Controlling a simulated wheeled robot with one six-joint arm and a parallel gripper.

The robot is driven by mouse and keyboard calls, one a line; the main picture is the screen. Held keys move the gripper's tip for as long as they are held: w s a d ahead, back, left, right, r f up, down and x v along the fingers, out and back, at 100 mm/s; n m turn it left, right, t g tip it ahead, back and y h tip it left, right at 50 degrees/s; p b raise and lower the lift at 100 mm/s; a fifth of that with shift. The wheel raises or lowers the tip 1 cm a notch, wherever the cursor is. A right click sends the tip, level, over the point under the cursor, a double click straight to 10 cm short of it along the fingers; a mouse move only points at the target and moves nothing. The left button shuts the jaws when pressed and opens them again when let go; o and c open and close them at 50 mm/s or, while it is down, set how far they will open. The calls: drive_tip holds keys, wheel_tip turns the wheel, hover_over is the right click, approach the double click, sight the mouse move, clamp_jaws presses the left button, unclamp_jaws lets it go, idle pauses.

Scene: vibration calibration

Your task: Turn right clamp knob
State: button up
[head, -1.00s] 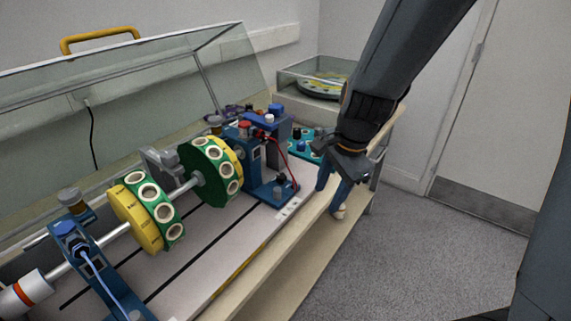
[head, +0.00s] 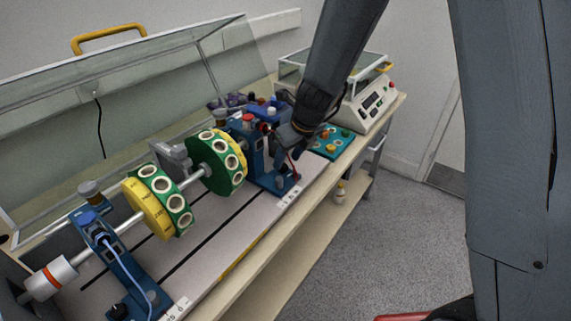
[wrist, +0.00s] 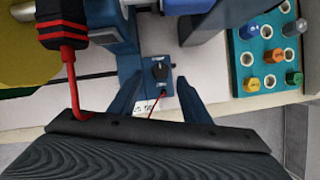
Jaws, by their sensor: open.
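The right clamp knob (wrist: 160,70) is a small black knob on the blue foot of the right bearing stand. In the wrist view it sits between the open fingers of my gripper (wrist: 160,82), near their tips. I cannot tell whether either finger touches it. In the head view the black knob (head: 280,181) shows low on the blue foot, just below my gripper (head: 288,163). The blue right stand (head: 252,150) is partly hidden by my arm. A red cable (wrist: 73,85) with a black and red connector crosses the wrist view at left.
The shaft carries two green and yellow discs (head: 160,205). The blue left stand (head: 125,270) is at lower left. A teal board (wrist: 264,55) with several coloured pegs lies right of the gripper. A white instrument (head: 372,103) stands farther back. A raised clear cover is behind the rig.

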sight(284, 166)
drive_tip(key=shift+b+x, duration=0.35)
drive_tip(key=shift+x, duration=1.15)
drive_tip(key=shift+c, duration=0.4)
drive_tip(key=c, duration=1)
drive_tip(key=shift+o, duration=0.2)
